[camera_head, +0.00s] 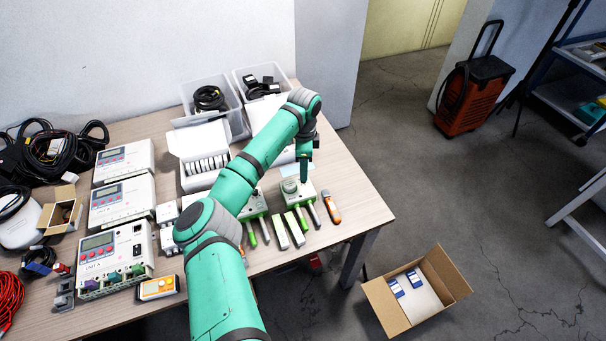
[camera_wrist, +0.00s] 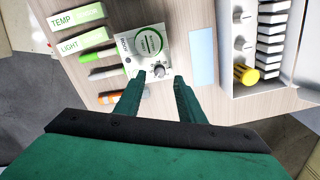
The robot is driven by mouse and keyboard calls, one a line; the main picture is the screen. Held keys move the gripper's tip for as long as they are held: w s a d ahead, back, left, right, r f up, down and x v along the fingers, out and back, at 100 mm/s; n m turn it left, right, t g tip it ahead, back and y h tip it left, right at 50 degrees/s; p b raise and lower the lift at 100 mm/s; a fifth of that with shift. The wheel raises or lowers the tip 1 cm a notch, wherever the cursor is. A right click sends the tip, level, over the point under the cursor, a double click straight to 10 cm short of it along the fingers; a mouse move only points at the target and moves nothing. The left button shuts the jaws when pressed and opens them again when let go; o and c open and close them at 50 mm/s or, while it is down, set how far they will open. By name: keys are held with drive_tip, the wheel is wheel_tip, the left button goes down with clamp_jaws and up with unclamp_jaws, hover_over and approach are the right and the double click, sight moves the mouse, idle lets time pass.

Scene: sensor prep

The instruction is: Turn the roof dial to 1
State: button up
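A small white sensor unit (camera_wrist: 130,57) with a round green-ringed disc (camera_wrist: 149,42) lies on the table below my gripper in the wrist view. Its side lettering is turned and hard to read; it may say ROOF. A small grey dial (camera_wrist: 160,71) sits on the unit's near corner. My gripper (camera_wrist: 159,78) is open, with one finger on each side of the dial and a gap to each. I cannot tell the dial's setting or whether the fingers reach its height. In the head view, my gripper (camera_head: 305,180) is over the same unit (camera_head: 291,191).
A light blue sheet (camera_wrist: 202,57) lies between.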

drive_tip(key=shift+f, duration=1.95)
drive_tip(key=shift+c, duration=0.4)
drive_tip(key=shift+s, duration=0.1)
clamp_jaws()
drive_tip(key=shift+n, duration=0.6)
drive_tip(key=shift+n, duration=1.1)
